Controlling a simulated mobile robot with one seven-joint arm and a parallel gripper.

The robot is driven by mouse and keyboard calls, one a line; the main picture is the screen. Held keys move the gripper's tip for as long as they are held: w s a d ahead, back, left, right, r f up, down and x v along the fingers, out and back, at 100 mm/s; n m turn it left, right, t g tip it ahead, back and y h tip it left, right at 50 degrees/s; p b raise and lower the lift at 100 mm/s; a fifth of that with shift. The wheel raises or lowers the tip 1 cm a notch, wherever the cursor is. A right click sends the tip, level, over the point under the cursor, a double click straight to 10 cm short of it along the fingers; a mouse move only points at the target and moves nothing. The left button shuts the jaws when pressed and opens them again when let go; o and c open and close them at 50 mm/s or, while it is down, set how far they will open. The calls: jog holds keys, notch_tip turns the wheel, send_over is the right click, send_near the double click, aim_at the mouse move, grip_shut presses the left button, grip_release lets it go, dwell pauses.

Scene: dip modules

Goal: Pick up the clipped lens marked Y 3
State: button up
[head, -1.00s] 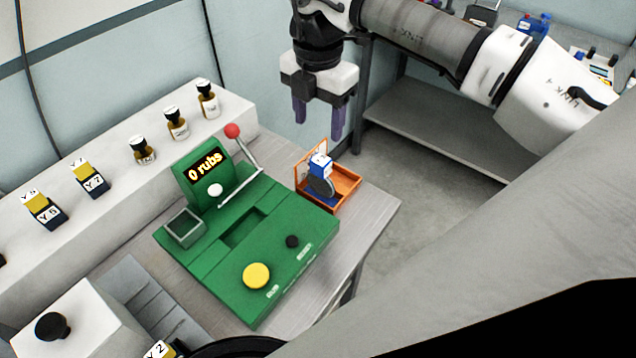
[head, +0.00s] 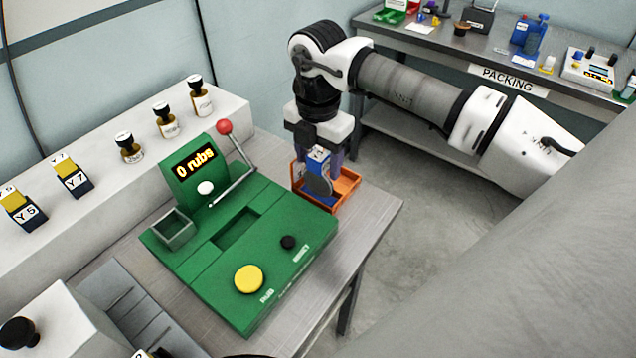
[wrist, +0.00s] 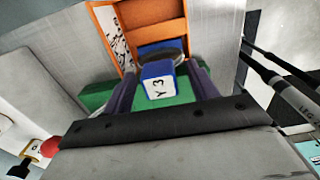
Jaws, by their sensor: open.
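The clipped lens marked Y 3 shows in the head view as a blue and white clip (head: 318,160) with a dark round lens (head: 318,182) below it. It stands upright at the orange box (head: 347,190). In the wrist view the clip's white top (wrist: 158,88) reads Y 3. My gripper (head: 320,168) has come down behind and around the clip, fingers pointing down. In the wrist view its two purple fingers (wrist: 163,82) stand apart, one on each side of the clip. I cannot tell whether they touch it.
A green machine (head: 240,240) reading 0 rubs, with a red-knobbed lever (head: 224,127) and a yellow button (head: 248,279), stands left of the box. Blocks marked Y 7 (head: 74,180) and Y 5 (head: 28,212) and several bottles line the white ledge. The packing table (head: 460,50) is behind.

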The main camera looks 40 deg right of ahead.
grip_shut()
jog(key=shift+r, duration=0.1)
